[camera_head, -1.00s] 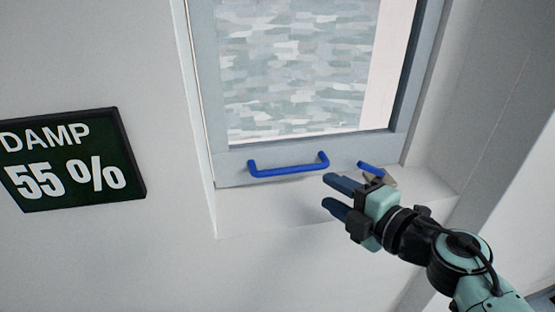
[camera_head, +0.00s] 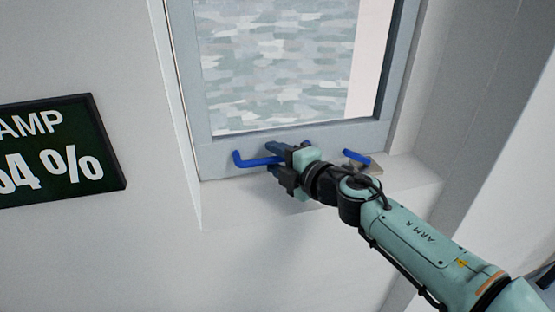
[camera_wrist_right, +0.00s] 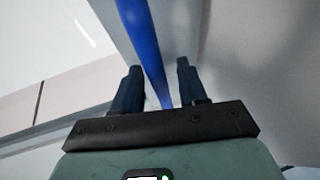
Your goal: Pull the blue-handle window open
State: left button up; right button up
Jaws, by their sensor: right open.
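The window has a grey frame (camera_head: 228,146) and a blue bar handle (camera_head: 243,160) along its lower rail. My right gripper (camera_head: 274,157) is at the handle's middle and right part and hides some of it. In the right wrist view the blue handle (camera_wrist_right: 143,40) runs between the two dark fingers of the open right gripper (camera_wrist_right: 156,82). A gap shows between the handle and the right-hand finger; whether the other finger touches it I cannot tell. A small blue lever (camera_head: 357,157) sits at the frame's lower right. My left gripper is not in view.
A dark display panel (camera_head: 62,150) with white text hangs on the wall left of the window. A pale sill (camera_head: 405,174) lies below and right of the window. The wall below the window is clear.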

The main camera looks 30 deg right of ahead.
aim_at(268, 139)
grip_shut()
jog(key=shift+t, duration=0.5)
jog(key=w, duration=0.2)
jog(key=w+d, duration=0.1)
jog(key=w, duration=0.2)
jog(key=w+b, duration=0.1)
jog(key=w, duration=0.1)
jog(key=shift+w+d, duration=0.4)
pick_arm(q)
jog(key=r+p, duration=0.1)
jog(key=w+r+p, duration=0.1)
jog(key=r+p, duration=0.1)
jog(key=p, duration=0.1)
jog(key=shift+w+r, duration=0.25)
pick_arm(e)
jog(key=w+d, duration=0.2)
jog(key=w, duration=0.6)
jog(key=shift+r, duration=0.3)
grip_release()
jog(key=shift+s, duration=0.1)
